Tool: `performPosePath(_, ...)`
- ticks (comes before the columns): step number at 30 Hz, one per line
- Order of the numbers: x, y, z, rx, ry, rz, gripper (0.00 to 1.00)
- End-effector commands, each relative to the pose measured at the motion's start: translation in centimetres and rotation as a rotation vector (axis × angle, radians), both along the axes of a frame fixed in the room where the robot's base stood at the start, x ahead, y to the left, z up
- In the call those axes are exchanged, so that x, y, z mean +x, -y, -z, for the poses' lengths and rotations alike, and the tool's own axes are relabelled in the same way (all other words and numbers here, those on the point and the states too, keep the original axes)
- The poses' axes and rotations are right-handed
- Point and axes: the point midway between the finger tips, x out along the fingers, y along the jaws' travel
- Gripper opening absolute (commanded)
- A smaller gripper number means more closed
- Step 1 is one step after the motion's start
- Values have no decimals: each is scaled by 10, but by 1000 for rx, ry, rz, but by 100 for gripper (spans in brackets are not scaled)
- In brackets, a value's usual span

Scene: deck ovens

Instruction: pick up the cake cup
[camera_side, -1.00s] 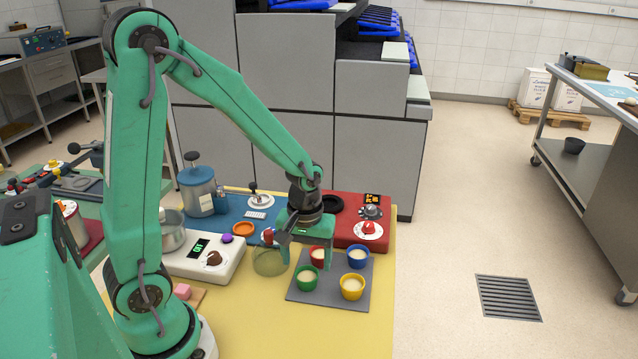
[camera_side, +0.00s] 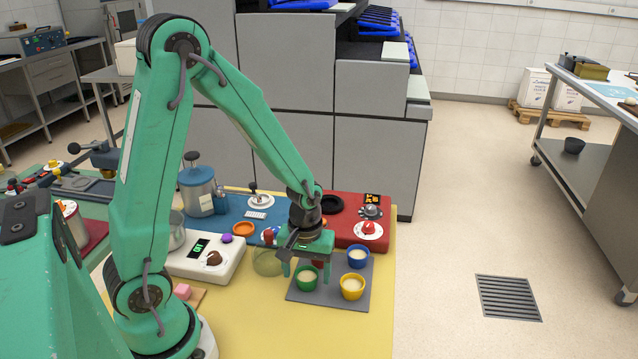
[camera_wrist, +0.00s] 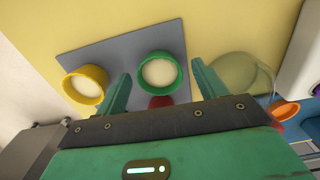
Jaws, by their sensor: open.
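Several cake cups with pale filling stand on a grey mat (camera_side: 327,297). My gripper (camera_side: 306,272) is open and empty, fingers pointing down, low over the mat. The green cup (camera_side: 307,283) shows between and just in front of its fingers in the side view. In the wrist view the green cup (camera_wrist: 161,73) lies ahead, between the two fingertips. The yellow cup (camera_side: 352,288) stands to its right and the blue cup (camera_side: 357,258) behind that. The red cup (camera_wrist: 160,101) shows only as a sliver in the wrist view; my gripper hides it in the side view.
A clear greenish bowl (camera_side: 267,263) stands close left of my gripper. A white scale (camera_side: 204,260) is further left, a red unit (camera_side: 352,226) and blue mat (camera_side: 226,228) behind. The yellow tabletop (camera_side: 262,325) is bare at the front.

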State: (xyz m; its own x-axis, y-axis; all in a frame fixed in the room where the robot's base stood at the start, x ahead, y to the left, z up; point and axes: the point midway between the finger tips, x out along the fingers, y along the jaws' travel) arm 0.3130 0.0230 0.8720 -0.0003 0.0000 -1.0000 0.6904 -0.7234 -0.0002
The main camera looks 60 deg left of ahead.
Motion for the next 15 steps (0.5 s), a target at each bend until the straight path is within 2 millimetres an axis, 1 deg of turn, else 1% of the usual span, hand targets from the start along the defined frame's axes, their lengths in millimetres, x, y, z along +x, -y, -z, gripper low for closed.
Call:
performPosePath(1,0,0,0,0,0,0,65)
performPosePath(7,0,0,0,0,0,0,25)
performPosePath(8,0,0,0,0,0,0,23)
performPosePath(15,0,0,0,0,0,0,23)
